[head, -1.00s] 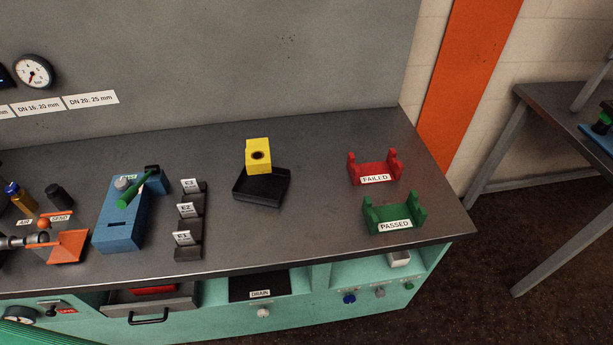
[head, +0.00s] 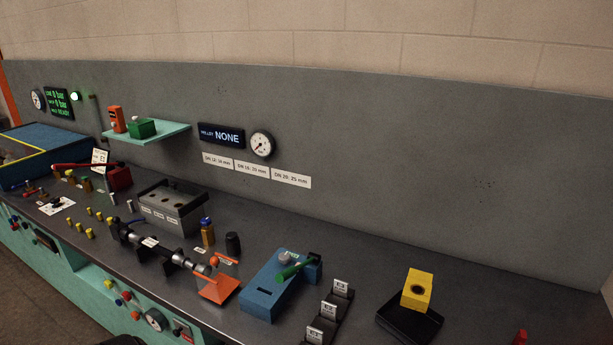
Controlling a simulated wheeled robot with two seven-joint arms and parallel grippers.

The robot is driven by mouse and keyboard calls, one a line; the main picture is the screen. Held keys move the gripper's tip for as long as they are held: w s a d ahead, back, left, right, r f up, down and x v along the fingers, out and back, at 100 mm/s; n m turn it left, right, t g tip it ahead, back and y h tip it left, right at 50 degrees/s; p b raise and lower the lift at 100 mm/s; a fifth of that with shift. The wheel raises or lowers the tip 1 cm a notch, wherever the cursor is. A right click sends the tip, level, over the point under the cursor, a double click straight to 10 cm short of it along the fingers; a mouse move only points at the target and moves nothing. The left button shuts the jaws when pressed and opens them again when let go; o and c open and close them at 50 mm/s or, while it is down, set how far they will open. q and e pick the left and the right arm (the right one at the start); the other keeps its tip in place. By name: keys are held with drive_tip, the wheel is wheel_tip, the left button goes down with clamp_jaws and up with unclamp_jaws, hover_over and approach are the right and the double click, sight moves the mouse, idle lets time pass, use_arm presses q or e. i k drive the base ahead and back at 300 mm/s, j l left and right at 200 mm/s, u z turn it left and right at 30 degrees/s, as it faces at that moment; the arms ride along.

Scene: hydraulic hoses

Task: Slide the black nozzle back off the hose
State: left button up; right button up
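A dark hose assembly with silver metal fittings (head: 196,268) lies along a black holder on the bench in the head view, left of the orange tray. Black sections show along it, but it is too small to tell which one is the black nozzle or how far it sits on the hose. Neither of my grippers is in view.
Right of the hose are an orange tray (head: 220,289), a blue block (head: 263,300) with a green lever, and a yellow block (head: 417,285) on a black tray. A brown bottle (head: 207,233) and black cylinder (head: 232,243) stand behind it. A grey box (head: 172,208) with holes is behind.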

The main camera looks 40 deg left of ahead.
sight(119, 231)
drive_tip(key=u, duration=2.55)
drive_tip(key=i+j+z, duration=0.2)
drive_tip(key=i, duration=0.2)
drive_tip(key=i+z, duration=0.25)
drive_tip(key=i, duration=0.15)
drive_tip(key=i+j+z, duration=0.2)
drive_tip(key=i+j, duration=0.1)
drive_tip(key=i, duration=0.05)
